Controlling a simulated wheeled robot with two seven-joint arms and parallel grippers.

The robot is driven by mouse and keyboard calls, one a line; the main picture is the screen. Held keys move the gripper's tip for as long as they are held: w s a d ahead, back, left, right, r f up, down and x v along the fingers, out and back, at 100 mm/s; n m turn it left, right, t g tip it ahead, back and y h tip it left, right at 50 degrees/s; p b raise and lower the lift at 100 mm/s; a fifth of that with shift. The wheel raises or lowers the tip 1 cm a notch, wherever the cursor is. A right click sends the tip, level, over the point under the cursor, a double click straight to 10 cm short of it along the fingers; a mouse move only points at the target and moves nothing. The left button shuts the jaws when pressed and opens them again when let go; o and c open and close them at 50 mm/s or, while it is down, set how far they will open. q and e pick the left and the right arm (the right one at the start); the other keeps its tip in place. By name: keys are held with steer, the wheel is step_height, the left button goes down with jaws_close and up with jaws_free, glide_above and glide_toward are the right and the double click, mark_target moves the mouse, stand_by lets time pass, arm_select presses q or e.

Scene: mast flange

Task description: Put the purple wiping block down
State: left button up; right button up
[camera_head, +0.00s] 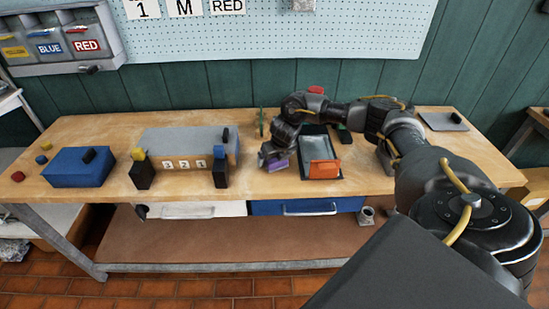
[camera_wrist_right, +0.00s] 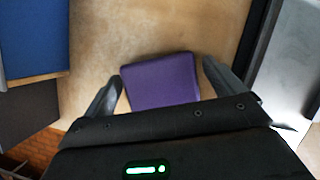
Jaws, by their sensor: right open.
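The purple wiping block (camera_head: 279,165) is at the front part of the wooden workbench, just left of the dark tray. In the right wrist view the purple block (camera_wrist_right: 160,80) lies between the two fingers, with a gap on each side. My right gripper (camera_head: 270,157) is over the block and hides part of it in the head view. The right gripper (camera_wrist_right: 165,88) is open around the block in the wrist view. The block appears to rest on the bench top (camera_wrist_right: 125,30). My left gripper is not in view.
A dark tray (camera_head: 335,143) with an orange block (camera_head: 324,169) stands just right of the gripper. A grey box with number tiles (camera_head: 187,150) and black posts stands to the left. A blue box (camera_head: 80,167) is farther left. Drawers (camera_head: 306,207) sit below the front edge.

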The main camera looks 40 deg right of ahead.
steer(key=shift+r, duration=0.45)
steer(key=v, duration=1.1)
steer(key=shift+s+r, duration=0.2)
steer(key=shift+s, duration=0.05)
